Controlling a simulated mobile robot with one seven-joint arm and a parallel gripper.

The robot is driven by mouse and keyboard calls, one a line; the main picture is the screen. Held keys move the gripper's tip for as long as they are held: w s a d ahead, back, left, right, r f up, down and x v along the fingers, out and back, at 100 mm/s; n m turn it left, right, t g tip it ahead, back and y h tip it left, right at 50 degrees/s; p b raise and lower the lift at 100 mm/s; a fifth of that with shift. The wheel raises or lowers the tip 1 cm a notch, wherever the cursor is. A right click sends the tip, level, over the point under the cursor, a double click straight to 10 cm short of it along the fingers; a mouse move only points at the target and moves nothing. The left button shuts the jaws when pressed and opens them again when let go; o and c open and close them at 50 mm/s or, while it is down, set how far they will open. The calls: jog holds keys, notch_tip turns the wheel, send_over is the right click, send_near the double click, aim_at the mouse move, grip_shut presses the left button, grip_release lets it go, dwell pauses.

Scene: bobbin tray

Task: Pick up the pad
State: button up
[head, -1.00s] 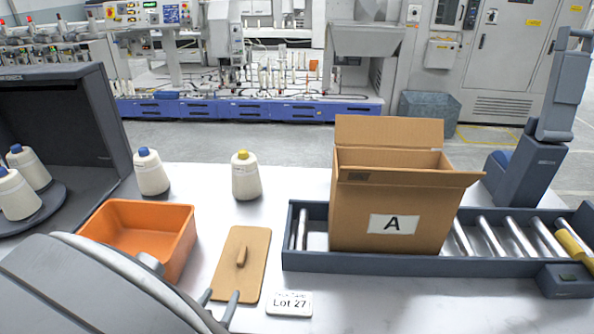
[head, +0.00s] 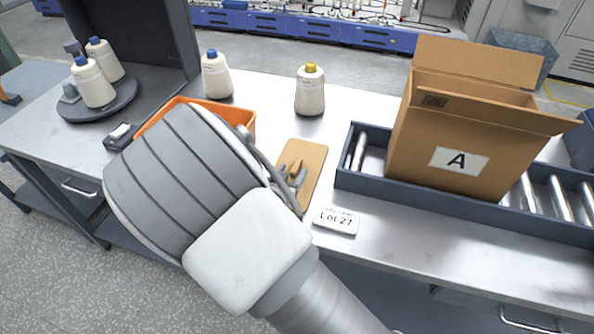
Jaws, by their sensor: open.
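The pad (head: 314,158) is a flat tan board with a small upright handle (head: 295,168) in its middle. It lies on the white table, between the orange bin and the roller conveyor. My gripper (head: 291,173) is open over the pad, with its two grey fingertips close to the handle, seemingly one on each side. Whether they touch the handle I cannot tell. My arm hides the pad's left and lower part.
An orange bin (head: 240,118) stands left of the pad, partly behind my arm. A card reading Lot 27 (head: 336,220) lies near the front edge. A cardboard box A (head: 420,150) sits on the conveyor (head: 358,180). Cones with blue (head: 216,78) and yellow tops (head: 310,92) stand behind.

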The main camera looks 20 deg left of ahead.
aim_at(296, 165)
jog(key=x, duration=0.3)
jog(key=shift+w, duration=0.1)
jog(key=shift+c, duration=0.3)
grip_shut()
